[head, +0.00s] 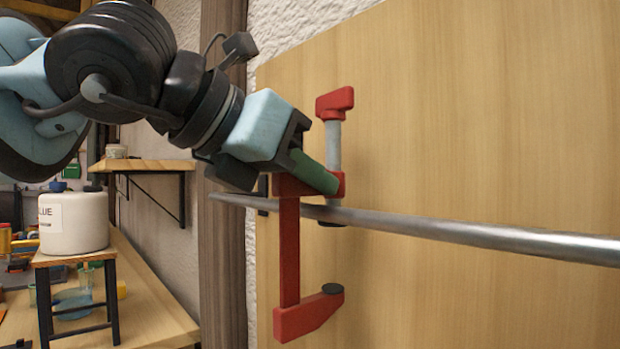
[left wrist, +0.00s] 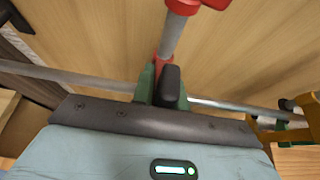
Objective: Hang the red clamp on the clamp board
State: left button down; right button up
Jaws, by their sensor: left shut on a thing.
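The red clamp (head: 289,252) hangs upright at the metal rail (head: 480,236) in front of the wooden clamp board (head: 480,110). Its red handle and grey screw are at the top, its lower jaw below the rail. The bar passes in front of the rail; the screw's dark pad shows just under the rail, seemingly on its far side. I cannot tell whether the clamp's weight rests on the rail. My left gripper (head: 316,172) is shut on the clamp's upper arm. The left wrist view shows the clamp's screw (left wrist: 174,36) beyond the green fingers. My right gripper is not in view.
A dark bracket (head: 263,190) holds the rail near its left end. At left are a small shelf (head: 140,165), a white glue tub (head: 73,222) on a stool and a cluttered bench. A yellow object (left wrist: 268,130) shows right in the left wrist view. The rail's right stretch is clear.

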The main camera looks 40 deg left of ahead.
pick_arm(q)
jog(key=shift+r, duration=0.1)
jog(key=c, duration=1.5)
grip_release()
jog(key=shift+o, duration=0.9)
jog(key=v, duration=0.7)
jog(key=shift+s, duration=0.4)
jog(key=shift+a+r, duration=0.1)
